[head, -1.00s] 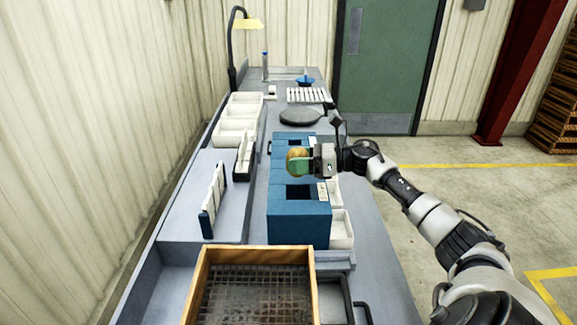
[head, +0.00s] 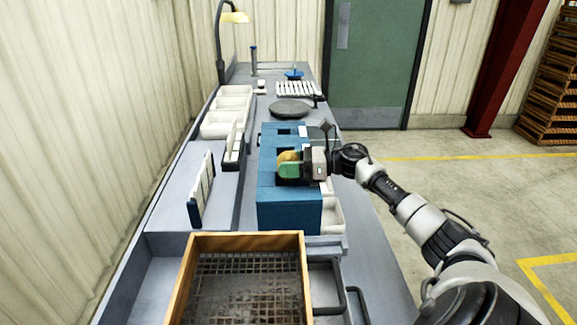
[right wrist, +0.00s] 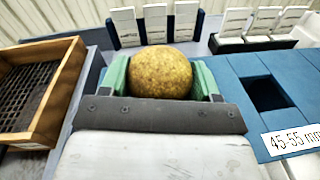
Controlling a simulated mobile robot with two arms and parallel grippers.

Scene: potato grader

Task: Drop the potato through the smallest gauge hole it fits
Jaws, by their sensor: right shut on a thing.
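A round yellow-brown potato (head: 289,158) is held between the green fingertips of my right gripper (head: 290,169). The right wrist view shows the potato (right wrist: 160,72) pinched from both sides. The gripper is above the nearer part of the blue gauge box (head: 288,211) in the head view and hides the box top beneath it. In the right wrist view the gauge box (right wrist: 238,62) has an empty square hole (right wrist: 268,93) to the right of the potato, with a label (right wrist: 290,140) reading 45-55 mm. My left gripper is not in view.
A wooden tray with a mesh floor (head: 303,262) stands nearest. White bins (head: 333,214) sit at the gauge's right side. Upright white cards (head: 202,187) and white trays (head: 228,108) stand at left. A dark round plate (head: 291,108) lies farther back.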

